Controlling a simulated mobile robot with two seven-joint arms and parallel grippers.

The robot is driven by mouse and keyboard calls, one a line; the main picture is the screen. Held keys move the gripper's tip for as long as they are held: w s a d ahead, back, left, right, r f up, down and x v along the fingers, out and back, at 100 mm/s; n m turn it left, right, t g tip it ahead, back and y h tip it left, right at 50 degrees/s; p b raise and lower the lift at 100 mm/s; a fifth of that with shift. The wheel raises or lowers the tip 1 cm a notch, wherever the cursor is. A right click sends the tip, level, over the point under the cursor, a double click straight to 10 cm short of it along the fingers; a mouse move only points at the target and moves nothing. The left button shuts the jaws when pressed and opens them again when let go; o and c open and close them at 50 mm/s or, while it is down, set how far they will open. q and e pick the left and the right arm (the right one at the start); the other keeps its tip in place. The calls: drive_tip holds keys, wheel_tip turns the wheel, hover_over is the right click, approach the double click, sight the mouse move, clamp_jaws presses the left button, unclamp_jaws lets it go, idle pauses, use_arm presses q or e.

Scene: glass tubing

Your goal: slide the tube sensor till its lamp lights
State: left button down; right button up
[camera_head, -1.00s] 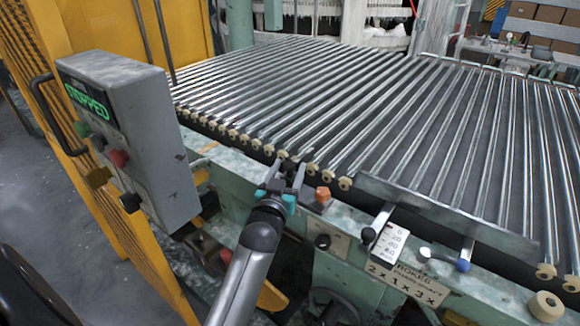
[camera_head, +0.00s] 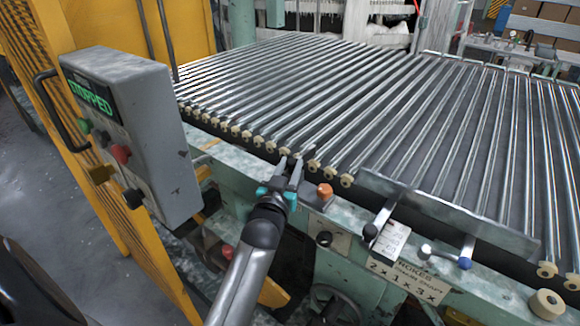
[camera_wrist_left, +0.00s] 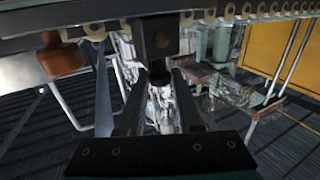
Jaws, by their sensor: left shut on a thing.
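My left gripper (camera_head: 283,180) is at the near edge of the roller bed, just left of an orange cap (camera_head: 325,190) on a small block. My right gripper is not in view.
A grey control box (camera_head: 135,130) with a green STOPPED display stands left of my arm. The metal rollers (camera_head: 330,100) look empty. A flat metal guide (camera_head: 450,215), a scale plate (camera_head: 391,242) and a blue-knobbed lever (camera_head: 464,262) lie to the right.

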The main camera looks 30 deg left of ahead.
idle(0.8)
use_arm(q)
drive_tip(key=shift+d+r+p, duration=0.1)
drive_tip(key=shift+d+p, duration=0.2)
drive_tip(key=shift+p, duration=0.35)
drive_tip(key=c, duration=0.6)
unclamp_jaws()
